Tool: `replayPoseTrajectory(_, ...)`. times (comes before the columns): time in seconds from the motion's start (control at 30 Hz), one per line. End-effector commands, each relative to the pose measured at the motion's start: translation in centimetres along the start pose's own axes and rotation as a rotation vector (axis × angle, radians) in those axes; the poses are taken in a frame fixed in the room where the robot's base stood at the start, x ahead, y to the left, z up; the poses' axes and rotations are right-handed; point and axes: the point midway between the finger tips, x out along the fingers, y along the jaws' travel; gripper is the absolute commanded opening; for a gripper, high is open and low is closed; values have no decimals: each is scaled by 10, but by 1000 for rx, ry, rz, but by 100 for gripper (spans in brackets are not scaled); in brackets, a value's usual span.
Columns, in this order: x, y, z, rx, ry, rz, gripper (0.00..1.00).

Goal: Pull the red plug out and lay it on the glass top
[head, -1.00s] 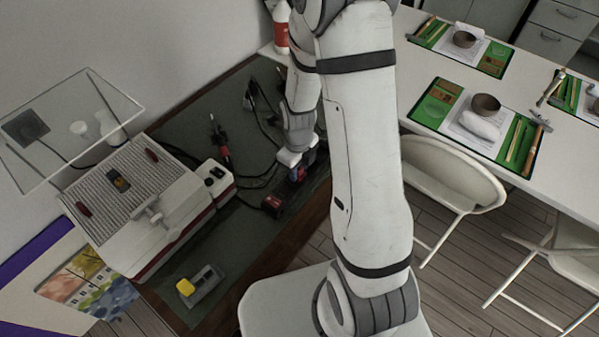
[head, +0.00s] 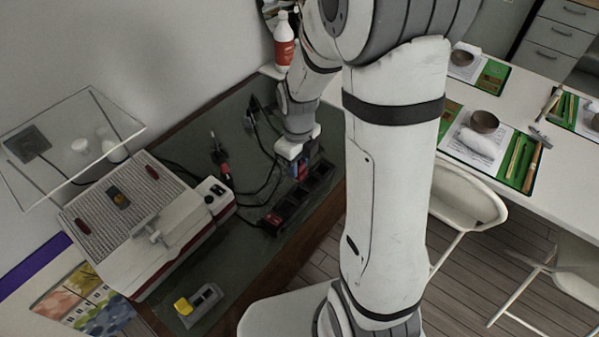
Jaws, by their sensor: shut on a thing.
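My gripper (head: 296,158) is in the head view, above the far end of a black power strip (head: 291,208) on the dark green mat. It is shut on a small plug (head: 299,171) with red and blue showing below the fingers. Whether the plug is clear of the socket I cannot tell. Another red plug-like end (head: 272,218) sits at the near end of the strip, with a black cord.
The red and white machine (head: 185,222) stands between the strip and the glass top. A soldering tool (head: 221,160) and loose black cords lie behind it. A yellow-topped block (head: 195,302) is in front. A bottle (head: 284,42) stands behind my gripper.

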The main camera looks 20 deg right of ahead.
Motion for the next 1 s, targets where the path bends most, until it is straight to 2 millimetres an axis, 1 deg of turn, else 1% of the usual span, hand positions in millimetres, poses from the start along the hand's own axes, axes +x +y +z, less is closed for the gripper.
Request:
replayPoseTrajectory(0.03, -5, 0, 0, 0, -1, -1, 0)
replayPoseTrajectory(0.2, -17, 0, 0, 0, 0, 0, 0)
replayPoseTrajectory(1.0, -55, 0, 0, 0, 0, 0, 0)
